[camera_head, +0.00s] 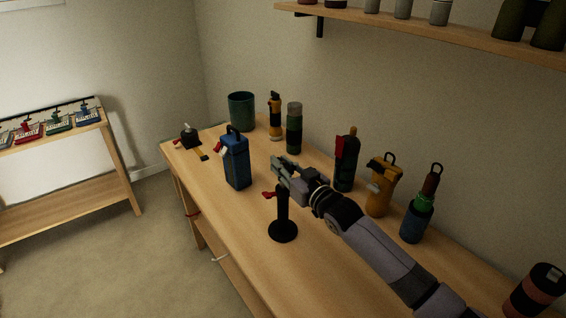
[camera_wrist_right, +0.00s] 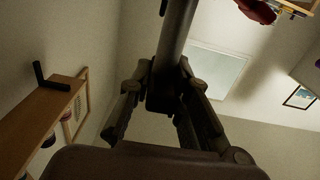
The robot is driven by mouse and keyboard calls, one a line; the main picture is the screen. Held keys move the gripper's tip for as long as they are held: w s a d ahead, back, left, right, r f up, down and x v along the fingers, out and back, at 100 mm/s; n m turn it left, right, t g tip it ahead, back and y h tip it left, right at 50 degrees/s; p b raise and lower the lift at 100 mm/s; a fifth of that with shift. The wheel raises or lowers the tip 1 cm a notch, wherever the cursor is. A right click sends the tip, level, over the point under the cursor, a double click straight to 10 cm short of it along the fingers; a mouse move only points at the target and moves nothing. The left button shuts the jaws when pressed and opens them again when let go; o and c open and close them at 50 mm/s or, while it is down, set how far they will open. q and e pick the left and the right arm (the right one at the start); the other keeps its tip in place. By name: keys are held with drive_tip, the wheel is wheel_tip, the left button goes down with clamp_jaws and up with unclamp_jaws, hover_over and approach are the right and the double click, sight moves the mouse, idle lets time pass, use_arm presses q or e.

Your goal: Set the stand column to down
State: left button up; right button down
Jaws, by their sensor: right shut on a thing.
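The black stand (camera_head: 283,232) has a round base on the bench and a thin upright column (camera_head: 282,206). A red lever (camera_head: 268,195) sticks out to the left near the column's upper part. My right gripper (camera_head: 279,171) is at the top of the column and hides its upper end in the head view. In the right wrist view, my right gripper's fingers (camera_wrist_right: 165,80) are closed on the sides of the dark column (camera_wrist_right: 177,30). A red part (camera_wrist_right: 257,10), perhaps the lever, shows at the top edge. My left gripper is not in view.
The wooden bench (camera_head: 225,215) holds a blue canister (camera_head: 236,162), a green cup (camera_head: 241,111) and several bottles and tools along the wall. A shelf (camera_head: 430,28) hangs above. Bare bench lies in front of and around the stand's base.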

sight(284, 188)
wheel_tip(284, 188, down, 4)
drive_tip(key=shift+w+r+b, duration=0.1)
drive_tip(key=shift+r+b, duration=0.05)
drive_tip(key=shift+b, duration=0.3)
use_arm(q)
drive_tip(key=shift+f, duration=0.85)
use_arm(e)
drive_tip(key=c, duration=1.8)
unclamp_jaws()
drive_tip(key=shift+c, duration=0.2)
drive_tip(key=o, duration=0.4)
drive_tip(key=shift+r, duration=0.15)
drive_tip(key=shift+c, duration=0.2)
drive_tip(key=shift+r, duration=0.1)
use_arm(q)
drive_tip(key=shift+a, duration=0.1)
use_arm(e)
drive_tip(key=shift+d, duration=0.1)
drive_tip(key=v, duration=1.2)
